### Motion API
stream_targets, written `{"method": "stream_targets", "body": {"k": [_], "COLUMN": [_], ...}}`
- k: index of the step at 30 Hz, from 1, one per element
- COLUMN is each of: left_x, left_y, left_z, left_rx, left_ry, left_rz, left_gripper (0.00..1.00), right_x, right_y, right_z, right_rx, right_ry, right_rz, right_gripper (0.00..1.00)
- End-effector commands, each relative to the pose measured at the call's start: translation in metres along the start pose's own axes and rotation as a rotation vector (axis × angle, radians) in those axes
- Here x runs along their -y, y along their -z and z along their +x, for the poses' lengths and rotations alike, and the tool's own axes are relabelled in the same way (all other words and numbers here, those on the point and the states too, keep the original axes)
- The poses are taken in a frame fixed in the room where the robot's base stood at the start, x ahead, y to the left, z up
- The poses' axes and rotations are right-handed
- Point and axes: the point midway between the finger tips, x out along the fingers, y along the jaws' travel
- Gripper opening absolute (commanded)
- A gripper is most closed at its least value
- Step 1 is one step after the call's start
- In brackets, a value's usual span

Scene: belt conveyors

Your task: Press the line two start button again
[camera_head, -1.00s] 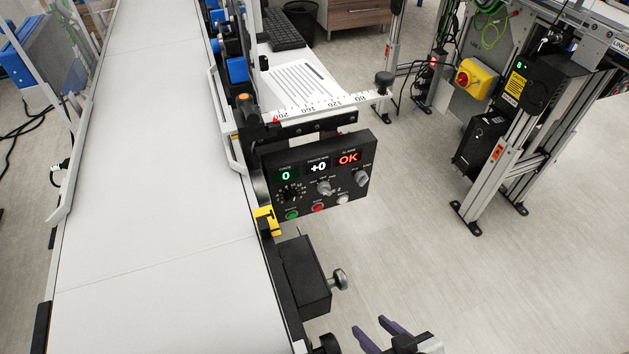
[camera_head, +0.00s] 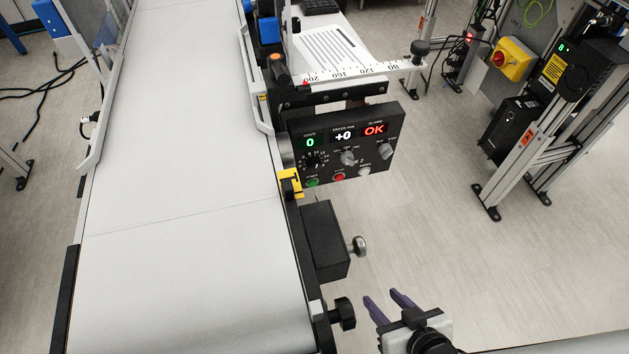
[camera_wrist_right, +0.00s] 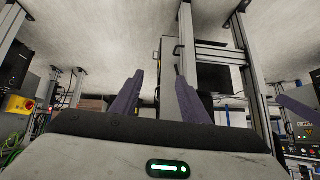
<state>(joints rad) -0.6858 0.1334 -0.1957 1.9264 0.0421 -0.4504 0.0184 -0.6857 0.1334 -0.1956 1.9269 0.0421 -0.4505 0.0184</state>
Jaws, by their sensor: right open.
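A black control panel (camera_head: 350,145) hangs on the right side of the belt conveyor in the head view. Its displays read 0, +0 and OK. Along its lower edge are a green button (camera_head: 312,182), a red button (camera_head: 339,177) and a whitish button (camera_head: 364,171); their labels are too small to read. My right gripper (camera_head: 390,302) is below and to the right of the panel, apart from it. Its two purple fingers are spread and empty. They also show in the right wrist view (camera_wrist_right: 158,95). My left gripper is not in view.
The white conveyor belt (camera_head: 185,200) fills the left. A black box with a knob (camera_head: 326,240) and a black hand knob (camera_head: 343,313) stick out below the panel. A ruler bar (camera_head: 365,70) lies above it. The floor to the right is clear up to an aluminium frame (camera_head: 520,165).

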Motion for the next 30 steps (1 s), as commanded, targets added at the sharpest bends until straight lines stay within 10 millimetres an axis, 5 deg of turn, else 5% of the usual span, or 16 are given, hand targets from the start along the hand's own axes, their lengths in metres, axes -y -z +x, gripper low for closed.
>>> {"method": "stream_targets", "body": {"k": [10,18,30], "left_x": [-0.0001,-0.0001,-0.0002], "left_y": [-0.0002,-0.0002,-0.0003], "left_z": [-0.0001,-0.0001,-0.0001], "left_rx": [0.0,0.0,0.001], "left_ry": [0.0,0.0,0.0], "left_rz": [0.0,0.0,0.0], "left_gripper": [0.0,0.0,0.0], "right_x": [0.0,0.0,0.0], "right_y": [-0.0002,-0.0003,-0.0006], "right_z": [-0.0001,-0.0001,-0.0001], "right_rx": [0.0,0.001,0.001], "right_ry": [0.0,0.0,0.0], "right_rz": [0.0,0.0,0.0], "right_gripper": [0.41,0.0,0.0]}}
